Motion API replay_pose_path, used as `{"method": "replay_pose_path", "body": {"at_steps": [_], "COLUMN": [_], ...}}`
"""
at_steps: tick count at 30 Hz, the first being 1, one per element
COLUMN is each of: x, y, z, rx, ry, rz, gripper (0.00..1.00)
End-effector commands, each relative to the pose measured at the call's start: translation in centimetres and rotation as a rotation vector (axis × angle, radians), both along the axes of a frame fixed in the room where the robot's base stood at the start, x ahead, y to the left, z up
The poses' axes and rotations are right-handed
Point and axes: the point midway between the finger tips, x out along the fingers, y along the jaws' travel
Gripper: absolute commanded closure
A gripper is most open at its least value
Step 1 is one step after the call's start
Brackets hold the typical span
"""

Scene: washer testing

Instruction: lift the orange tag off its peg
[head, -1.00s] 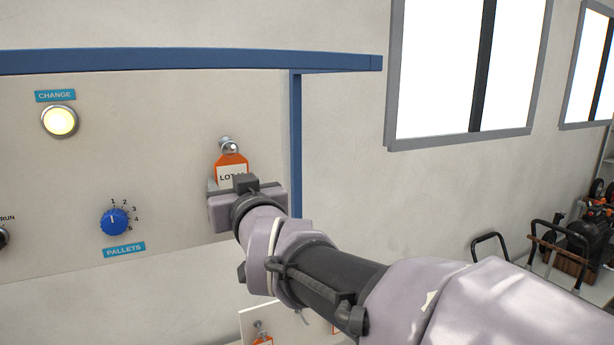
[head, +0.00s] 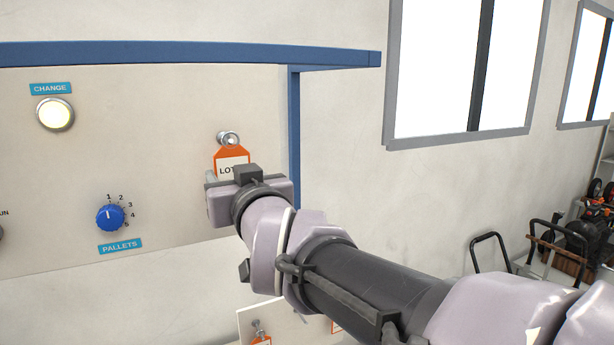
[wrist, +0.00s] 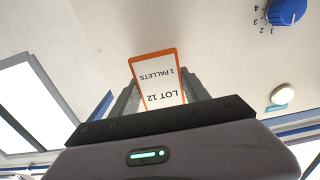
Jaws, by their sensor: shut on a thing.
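The orange-edged tag (head: 231,161), with a white face reading LOT, hangs just below and in front of a round metal peg (head: 228,138) on the pale panel. My gripper (head: 240,180) is shut on the tag's lower part, hiding it in the head view. In the wrist view the tag (wrist: 158,78) stands between the fingers and reads LOT 12, 1 PALLETS upside down. The peg is not seen there. The tag's top edge appears close to the peg's end; I cannot tell whether its hole is still around the peg.
A blue frame post (head: 294,130) stands just right of my gripper. A blue PALLETS knob (head: 110,217) and a CHANGE lamp (head: 55,114) are on the panel to the left. A lower white board (head: 285,318) carries another orange tag (head: 262,341) on a peg.

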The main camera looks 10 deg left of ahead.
Motion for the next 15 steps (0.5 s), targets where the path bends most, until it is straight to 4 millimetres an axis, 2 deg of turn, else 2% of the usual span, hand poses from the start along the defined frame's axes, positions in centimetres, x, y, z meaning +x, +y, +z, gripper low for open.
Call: {"method": "replay_pose_path", "body": {"at_steps": [15], "x": [-3.1], "y": [-1.9], "z": [0.2], "rx": [0.001], "ry": [0.002], "rz": [0.0], "gripper": [0.84]}}
